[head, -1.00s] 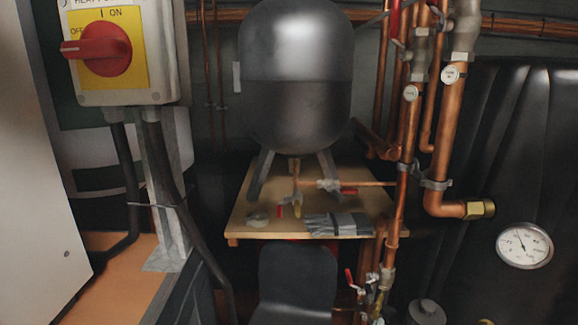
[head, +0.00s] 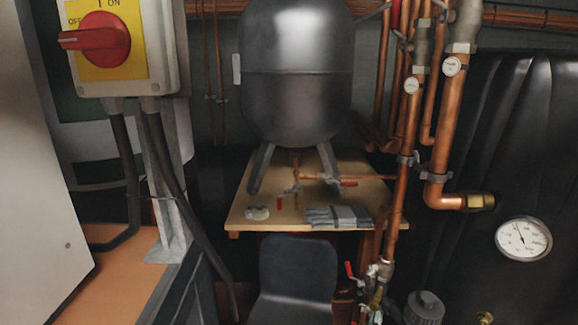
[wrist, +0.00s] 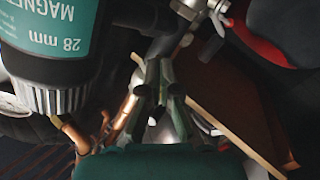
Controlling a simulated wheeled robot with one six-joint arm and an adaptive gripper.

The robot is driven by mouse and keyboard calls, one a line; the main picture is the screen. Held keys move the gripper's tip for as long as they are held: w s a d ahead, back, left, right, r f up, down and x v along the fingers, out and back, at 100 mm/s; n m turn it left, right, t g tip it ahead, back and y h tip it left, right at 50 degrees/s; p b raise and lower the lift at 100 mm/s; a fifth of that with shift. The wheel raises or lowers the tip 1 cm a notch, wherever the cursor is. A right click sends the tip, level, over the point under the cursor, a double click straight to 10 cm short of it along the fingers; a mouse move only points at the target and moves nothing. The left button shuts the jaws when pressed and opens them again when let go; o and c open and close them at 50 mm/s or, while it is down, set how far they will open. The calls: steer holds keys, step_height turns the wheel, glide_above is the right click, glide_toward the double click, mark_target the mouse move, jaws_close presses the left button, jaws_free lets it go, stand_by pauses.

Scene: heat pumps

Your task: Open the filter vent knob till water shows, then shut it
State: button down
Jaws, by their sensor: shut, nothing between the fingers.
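The filter shows upside down at the upper left of the wrist view, a dark body with a teal label (wrist: 55,38) reading "MAGNE" and "28 mm". A silver ribbed collar (wrist: 48,98) is at its end. I cannot pick out the vent knob for sure, and no water shows. My gripper (wrist: 160,82) is in the middle of the wrist view, shut and empty, to the right of the filter. It is not visible in the head view. A dark ribbed cap (head: 424,306) stands at the bottom right there; I cannot tell whether it belongs to the filter.
Copper pipes (head: 402,190) with valves run down the right side. A grey tank (head: 297,75) stands over a wooden shelf (head: 245,222) holding gloves (head: 338,216). A black chair (head: 297,270) is in front. A pressure gauge (head: 523,239) and red switch (head: 105,38) flank them.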

steer(key=v, duration=0.6)
steer(key=shift+f, duration=0.1)
stand_by(0.3)
steer(key=s+f+n+g+y, duration=0.15)
steer(key=s+f+y, duration=0.35)
steer(key=s, duration=0.8)
steer(key=s+f+n+y, duration=0.25)
steer(key=s+f, duration=0.45)
steer(key=s, duration=0.5)
steer(key=s+r+m, duration=0.2)
steer(key=s+r, duration=0.5)
steer(key=s, duration=0.4)
steer(key=s+a+r+m+y, duration=0.1)
steer(key=s+r+m, duration=0.1)
steer(key=s+r, duration=0.5)
steer(key=s, duration=0.4)
steer(key=shift+t, duration=0.35)
